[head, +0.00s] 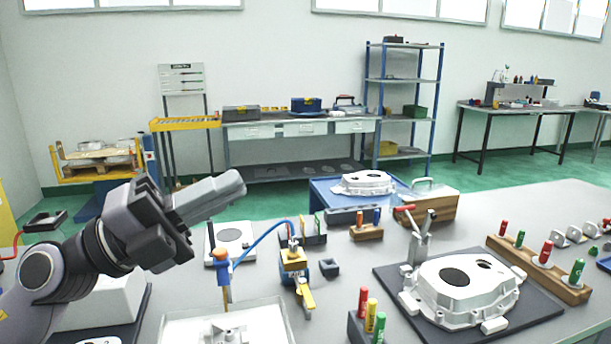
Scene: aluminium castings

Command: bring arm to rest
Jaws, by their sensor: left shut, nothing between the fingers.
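My left gripper (228,188) is raised above the left part of the grey workbench (352,273). Its fingers are together with nothing between them, and they point right, level with the far side of the bench. My left arm comes in from the left edge. The gripper is apart from every object on the bench. My right arm and gripper do not show.
An aluminium casting (462,290) lies on a dark mat at right, beside a toggle clamp (419,242). Marker racks (540,270) stand at right.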

